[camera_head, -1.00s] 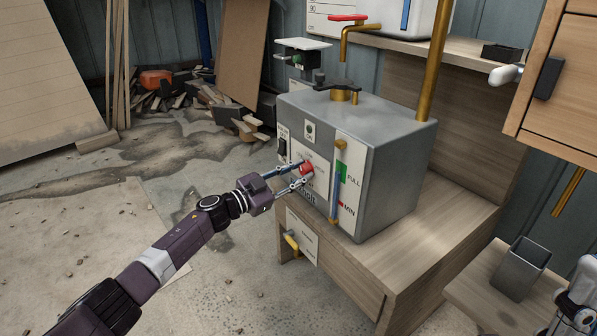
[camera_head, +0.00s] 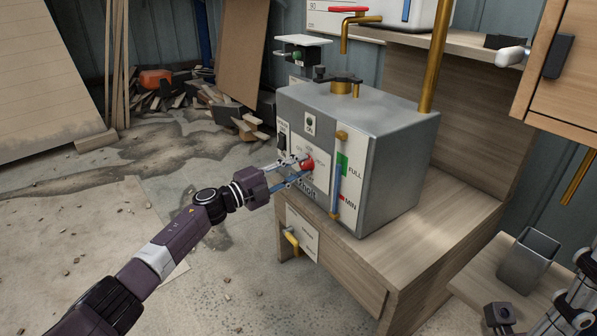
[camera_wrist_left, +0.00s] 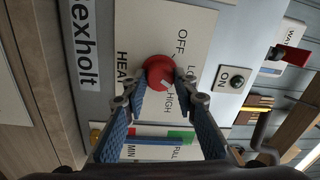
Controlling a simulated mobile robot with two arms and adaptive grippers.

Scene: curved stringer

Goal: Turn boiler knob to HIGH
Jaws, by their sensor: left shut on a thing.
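The grey boiler (camera_head: 392,170) stands on a wooden bench, with a red knob (camera_head: 307,164) on its white front panel. In the left wrist view the knob (camera_wrist_left: 157,72) is round and red, with a pale mark at its lower right edge toward the word HIGH. OFF, LOW and HEAT are printed around it; LOW is partly hidden. My left gripper (camera_head: 295,169) is shut on the knob, its two fingers on either side of its rim. My right arm shows only in part at the lower right of the head view; its finger state is unclear.
A yellow handle (camera_head: 290,238) sits below. A grey open container (camera_head: 528,262) stands at right.

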